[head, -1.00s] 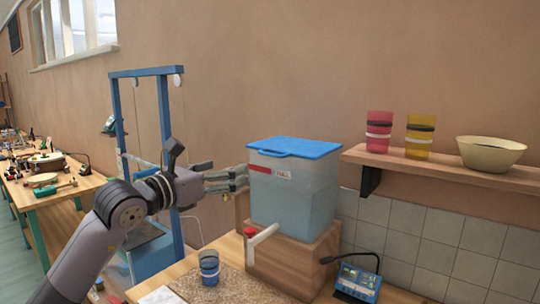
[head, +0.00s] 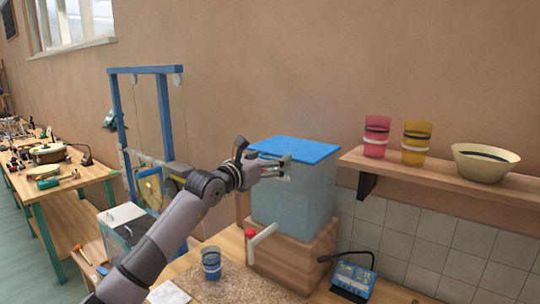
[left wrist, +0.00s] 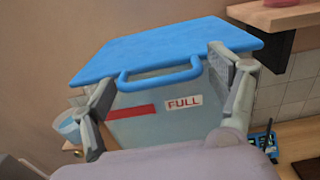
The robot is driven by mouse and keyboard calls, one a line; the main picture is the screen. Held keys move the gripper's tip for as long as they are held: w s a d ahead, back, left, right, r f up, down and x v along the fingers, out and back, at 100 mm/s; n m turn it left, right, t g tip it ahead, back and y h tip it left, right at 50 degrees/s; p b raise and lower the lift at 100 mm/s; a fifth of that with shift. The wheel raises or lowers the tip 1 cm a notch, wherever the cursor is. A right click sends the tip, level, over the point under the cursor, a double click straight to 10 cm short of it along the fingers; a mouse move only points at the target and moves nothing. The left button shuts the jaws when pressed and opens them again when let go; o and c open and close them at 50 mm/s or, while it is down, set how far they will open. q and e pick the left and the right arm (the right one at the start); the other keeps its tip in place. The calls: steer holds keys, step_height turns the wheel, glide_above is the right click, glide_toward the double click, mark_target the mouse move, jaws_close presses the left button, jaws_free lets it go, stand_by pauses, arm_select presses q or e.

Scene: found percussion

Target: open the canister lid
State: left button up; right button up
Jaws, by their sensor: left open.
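The canister (head: 295,200) is a translucent pale-blue box on a wooden block. Its flat blue lid (head: 298,149) lies shut on top. In the left wrist view, the lid (left wrist: 170,45) has a looped blue handle (left wrist: 160,76) at its front edge, above a red strip and a "FULL" label (left wrist: 184,102) on the canister wall (left wrist: 150,128). My left gripper (head: 286,166) is open at the canister's upper front, just below the lid edge. In the left wrist view, its fingers (left wrist: 158,78) stand wide on either side of the handle; contact cannot be told. My right gripper is not in view.
A tap with a red knob (head: 250,233) juts from the canister's lower front, near a blue cup (head: 211,262). A wall shelf (head: 425,172) with a pink cup, a yellow cup and a bowl (head: 484,165) is close on the right. A blue device (head: 353,280) stands below it.

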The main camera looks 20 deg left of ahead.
arm_select(q)
steer(key=shift+w, duration=0.15)
steer(key=shift+c, duration=0.4)
steer(key=c, duration=1.4)
steer(key=shift+o, duration=0.2)
steer(key=shift+r, duration=0.1)
